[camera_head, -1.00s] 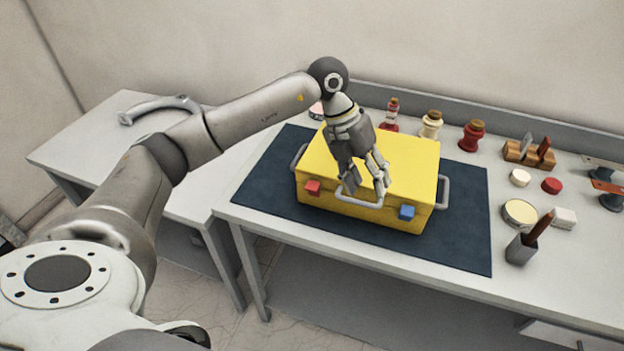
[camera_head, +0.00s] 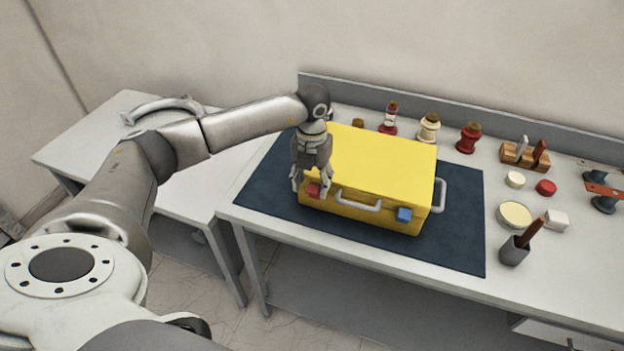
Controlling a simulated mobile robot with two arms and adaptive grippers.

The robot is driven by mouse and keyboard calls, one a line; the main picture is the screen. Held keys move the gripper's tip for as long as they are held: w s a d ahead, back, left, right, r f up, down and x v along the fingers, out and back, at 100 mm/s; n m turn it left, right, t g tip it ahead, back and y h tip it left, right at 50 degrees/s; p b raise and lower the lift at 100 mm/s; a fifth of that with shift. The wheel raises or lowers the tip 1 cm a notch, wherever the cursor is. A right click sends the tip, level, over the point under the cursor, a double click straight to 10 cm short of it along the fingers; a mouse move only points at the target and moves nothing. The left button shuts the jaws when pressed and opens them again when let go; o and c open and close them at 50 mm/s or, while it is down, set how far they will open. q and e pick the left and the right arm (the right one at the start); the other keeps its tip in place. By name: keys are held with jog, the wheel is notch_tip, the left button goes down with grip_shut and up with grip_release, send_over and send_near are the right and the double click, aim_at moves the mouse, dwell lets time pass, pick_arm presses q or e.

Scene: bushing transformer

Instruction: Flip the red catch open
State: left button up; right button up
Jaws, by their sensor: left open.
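The yellow case (camera_head: 380,160) sits shut on a dark blue mat (camera_head: 455,245). The red catch (camera_head: 314,190) is on its front face at the left, and a blue catch (camera_head: 404,214) is on the same face at the right. A grey handle (camera_head: 357,199) lies between them. My left gripper (camera_head: 310,191) points down at the case's front left corner, open, with its fingers around or right beside the red catch. Whether they touch it I cannot tell. The case's left side handle is hidden behind the gripper. My right gripper is not in view.
Red and cream bottles (camera_head: 428,127) stand along the back of the table. The mat in front of the case is clear.

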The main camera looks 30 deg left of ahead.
pick_arm(q)
jog(key=shift+f, duration=0.6)
jog(key=c, duration=1)
jog(key=shift+s+f+t+b, duration=0.2)
jog(key=shift+t+b, duration=0.2)
jog(key=shift+b, duration=0.2)
jog(key=shift+c, duration=0.2)
jog(key=s+t+b, duration=0.1)
jog(key=t+b, duration=0.1)
jog(key=b, duration=0.4)
jog(key=s+f+t+y+b, duration=0.1)
jog(key=t+b, duration=0.1)
jog(key=b, duration=0.5)
jog(key=s+d+f+t+b, duration=0.1)
jog(key=t+b, duration=0.1)
jog(key=b, duration=0.4)
jog(key=shift+s+f+t+y+b, duration=0.1)
jog(key=shift+f+t+y+b, duration=0.1)
jog(key=shift+t+y+b, duration=0.15)
